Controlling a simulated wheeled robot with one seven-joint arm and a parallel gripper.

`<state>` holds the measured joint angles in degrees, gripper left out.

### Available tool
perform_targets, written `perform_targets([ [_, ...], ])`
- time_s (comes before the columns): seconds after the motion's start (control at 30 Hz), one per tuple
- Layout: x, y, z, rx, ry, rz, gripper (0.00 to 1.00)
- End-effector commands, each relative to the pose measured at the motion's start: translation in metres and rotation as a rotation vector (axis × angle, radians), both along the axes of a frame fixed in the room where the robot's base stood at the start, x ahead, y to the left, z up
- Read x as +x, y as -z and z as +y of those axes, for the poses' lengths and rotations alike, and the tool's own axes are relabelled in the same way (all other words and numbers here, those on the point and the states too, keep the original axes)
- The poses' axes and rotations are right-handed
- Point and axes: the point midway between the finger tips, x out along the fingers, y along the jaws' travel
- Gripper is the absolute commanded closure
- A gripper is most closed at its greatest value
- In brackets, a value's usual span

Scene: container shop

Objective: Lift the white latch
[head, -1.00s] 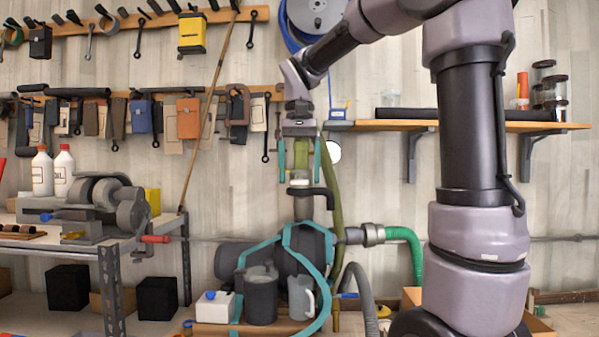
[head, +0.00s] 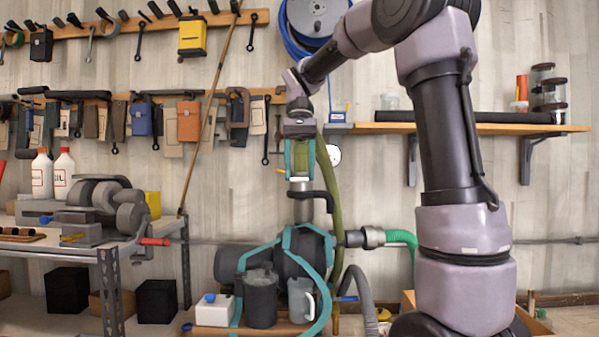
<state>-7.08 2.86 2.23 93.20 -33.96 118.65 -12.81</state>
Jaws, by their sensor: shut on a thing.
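My gripper (head: 300,178) points straight down in the middle of the head view, in front of the wall. Its teal fingers are closed in on both sides of an olive-green upright part (head: 301,158). A pale silver-white collar (head: 300,185) sits just below the fingertips, above a black bent handle or pipe (head: 318,196). A small white round piece (head: 334,155) shows just right of the gripper, apart from the fingers. I cannot tell for sure which white piece is the latch. The fingers partly hide the green part.
Below stands a dark motor or pump (head: 300,255) with teal tubing, a grey canister (head: 261,298) and a white jug (head: 215,310). An olive hose (head: 330,185) runs close to the gripper's right. A wooden shelf (head: 450,128) is at right, a workbench (head: 80,240) at left.

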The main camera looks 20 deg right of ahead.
Motion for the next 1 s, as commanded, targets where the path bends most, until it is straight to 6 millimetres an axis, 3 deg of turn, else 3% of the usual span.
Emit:
perform_targets([
  [0.23, 0.000, -0.001, 0.000, 0.001, 0.000, -0.003, 1.00],
  [0.27, 0.000, -0.001, 0.000, 0.001, 0.000, -0.003, 0.41],
  [0.33, 0.000, -0.001, 0.000, 0.001, 0.000, -0.003, 0.15],
  [0.73, 0.002, -0.006, 0.000, 0.001, 0.000, -0.003, 0.15],
  [0.87, 0.006, -0.023, -0.002, 0.002, 0.002, -0.004, 0.15],
  [1.0, 0.013, -0.052, -0.004, 0.001, 0.003, -0.005, 0.15],
])
